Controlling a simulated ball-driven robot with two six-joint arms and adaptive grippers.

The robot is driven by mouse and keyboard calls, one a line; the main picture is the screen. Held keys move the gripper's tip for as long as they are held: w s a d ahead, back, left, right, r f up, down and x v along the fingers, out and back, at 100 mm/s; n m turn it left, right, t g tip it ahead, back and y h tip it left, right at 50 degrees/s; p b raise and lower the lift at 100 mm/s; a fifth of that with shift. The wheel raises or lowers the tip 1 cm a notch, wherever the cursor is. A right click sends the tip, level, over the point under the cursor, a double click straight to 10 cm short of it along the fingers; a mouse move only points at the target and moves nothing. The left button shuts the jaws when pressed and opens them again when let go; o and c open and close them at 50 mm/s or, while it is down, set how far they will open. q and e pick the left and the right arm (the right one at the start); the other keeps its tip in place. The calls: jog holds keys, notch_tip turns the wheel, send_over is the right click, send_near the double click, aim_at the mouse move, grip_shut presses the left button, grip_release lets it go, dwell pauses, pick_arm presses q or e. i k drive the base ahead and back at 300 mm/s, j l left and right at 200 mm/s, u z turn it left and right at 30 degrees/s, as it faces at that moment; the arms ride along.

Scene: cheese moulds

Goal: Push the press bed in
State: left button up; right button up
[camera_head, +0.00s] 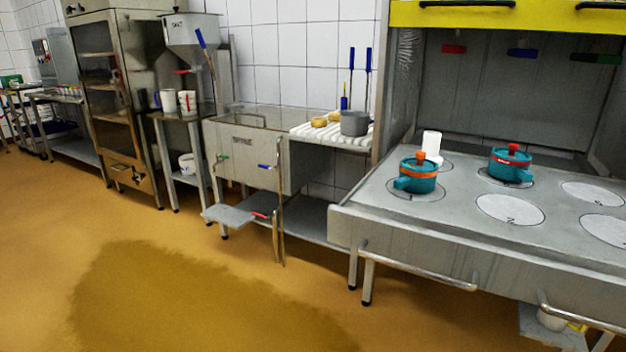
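The press bed (452,208) is a wide grey steel slab at the right. It sticks out in front of the tall press frame (405,75), with two bar handles (418,267) on its front edge. Its top carries white numbered circles. A teal mould with an orange band (416,176) stands on a circle at the left. A second teal mould with a red knob (510,163) stands on a circle further back. A white cylinder (432,143) stands behind the first mould. Neither of my grippers is in view.
A steel vat (245,160) with a white draining rack stands left of the bed, a grey flap (227,215) jutting out low. A steel cabinet (115,100) and tables line the wall further left. The tan floor in front is clear, with a darker patch.

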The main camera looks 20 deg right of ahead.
aim_at(554, 241)
jog(key=z, duration=1.9)
jog(key=i+u, duration=0.1)
jog(key=i, duration=0.2)
